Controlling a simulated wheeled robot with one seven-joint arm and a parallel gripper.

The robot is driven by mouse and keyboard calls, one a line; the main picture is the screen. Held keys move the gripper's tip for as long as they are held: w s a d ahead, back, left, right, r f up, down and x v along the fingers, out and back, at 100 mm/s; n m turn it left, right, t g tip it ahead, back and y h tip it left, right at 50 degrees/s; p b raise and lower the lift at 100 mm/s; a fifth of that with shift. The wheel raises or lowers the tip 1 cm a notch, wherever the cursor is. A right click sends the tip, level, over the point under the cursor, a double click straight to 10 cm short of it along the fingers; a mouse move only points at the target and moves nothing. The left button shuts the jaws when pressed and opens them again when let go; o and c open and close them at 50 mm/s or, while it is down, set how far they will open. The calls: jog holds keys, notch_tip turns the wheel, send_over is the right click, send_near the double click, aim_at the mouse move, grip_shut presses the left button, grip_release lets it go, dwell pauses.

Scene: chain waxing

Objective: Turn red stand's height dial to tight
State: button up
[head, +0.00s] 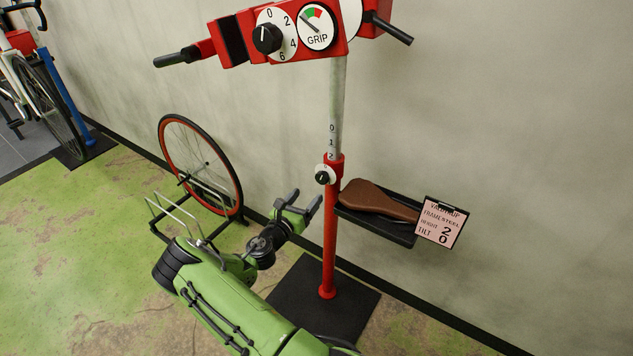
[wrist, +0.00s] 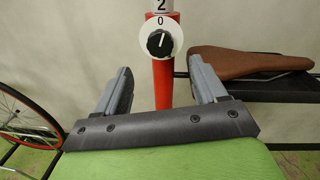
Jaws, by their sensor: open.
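The red stand (head: 329,242) rises from a dark base plate, with a pale post marked 0, 1, 2 sliding into its red collar. The height dial (head: 322,176) is a small white disc with a black knob on that collar. In the wrist view the dial (wrist: 160,40) shows a 0 at its top, and the knob's white line points up, slightly right. The 2 on the post sits just above it. No word "tight" is readable. My gripper (head: 304,199) is open and empty, below and left of the dial. Its fingers also show in the wrist view (wrist: 160,78), apart from the dial.
A brown saddle (head: 378,201) rests on a black tray right of the post, with a card (head: 441,222) reading height 2, tilt 0. The red clamp head (head: 285,35) with its dial and grip gauge is above. A wheel (head: 201,162) stands left by the wall.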

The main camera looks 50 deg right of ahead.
aim_at(321, 180)
jog(key=d, duration=0.3)
jog(key=w+d+b, duration=0.1)
jog(key=d, duration=0.6)
jog(key=shift+w+d+b, duration=0.25)
jog(key=shift+w+b, duration=0.1)
jog(key=c, duration=1)
jog(key=shift+c, duration=0.2)
